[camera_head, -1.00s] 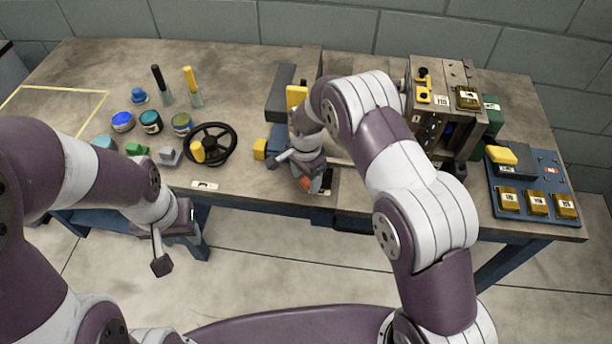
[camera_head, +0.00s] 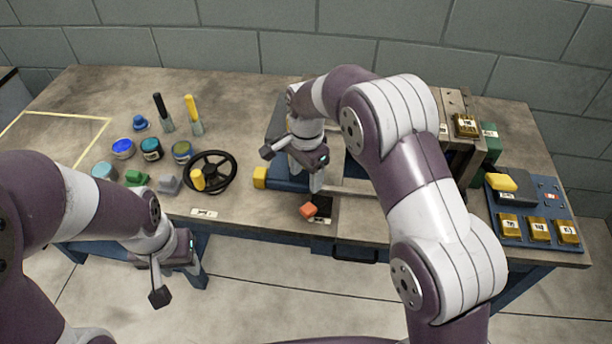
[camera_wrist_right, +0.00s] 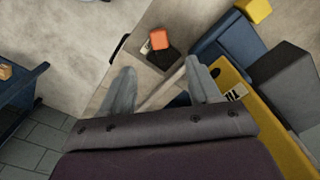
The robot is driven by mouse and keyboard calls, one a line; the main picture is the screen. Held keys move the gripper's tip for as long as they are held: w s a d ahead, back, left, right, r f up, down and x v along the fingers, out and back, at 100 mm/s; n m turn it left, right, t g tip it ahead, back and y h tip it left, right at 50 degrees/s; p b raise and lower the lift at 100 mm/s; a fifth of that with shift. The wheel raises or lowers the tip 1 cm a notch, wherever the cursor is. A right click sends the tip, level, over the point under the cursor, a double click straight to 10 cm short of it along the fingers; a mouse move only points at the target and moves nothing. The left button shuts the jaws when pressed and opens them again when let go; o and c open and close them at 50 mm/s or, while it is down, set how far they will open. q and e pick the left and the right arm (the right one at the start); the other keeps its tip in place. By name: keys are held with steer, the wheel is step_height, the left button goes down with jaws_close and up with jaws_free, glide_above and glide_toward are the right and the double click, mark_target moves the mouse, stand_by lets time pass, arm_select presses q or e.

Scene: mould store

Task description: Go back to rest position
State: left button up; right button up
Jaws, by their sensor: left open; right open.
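My left gripper (camera_head: 160,275) hangs in front of the table's front edge at the left, empty. My right gripper (camera_head: 292,165) is above the blue vise-like fixture (camera_head: 277,178) near the table's middle, its arm reaching in from the right. In the right wrist view, the right gripper's fingers (camera_wrist_right: 160,92) are apart with nothing held between them. An orange block (camera_head: 308,210) lies on a dark patch at the table's front edge; it also shows in the right wrist view (camera_wrist_right: 159,39), beyond the fingertips and apart from them.
A black handwheel (camera_head: 210,172), jars including a blue one (camera_head: 123,148), and brushes stand at the left of the table. A metal mould block (camera_head: 455,135) is partly hidden behind my right arm. A blue panel (camera_head: 540,190) with brass blocks lies at the right.

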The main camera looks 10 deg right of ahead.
steer(key=s+d+r+n+p, duration=0.2)
steer(key=s+d+r+n, duration=0.2)
steer(key=s, duration=0.6)
steer(key=s+d+r+n+t+p, duration=0.1)
steer(key=s+d+r+n+p, duration=0.1)
steer(key=s+d+n, duration=0.5)
steer(key=s+r, duration=0.1)
steer(key=s, duration=0.3)
steer(key=shift+r+n+p, duration=0.3)
steer(key=shift+r+p, duration=0.05)
steer(key=shift+r, duration=0.05)
steer(key=shift+s, duration=0.1)
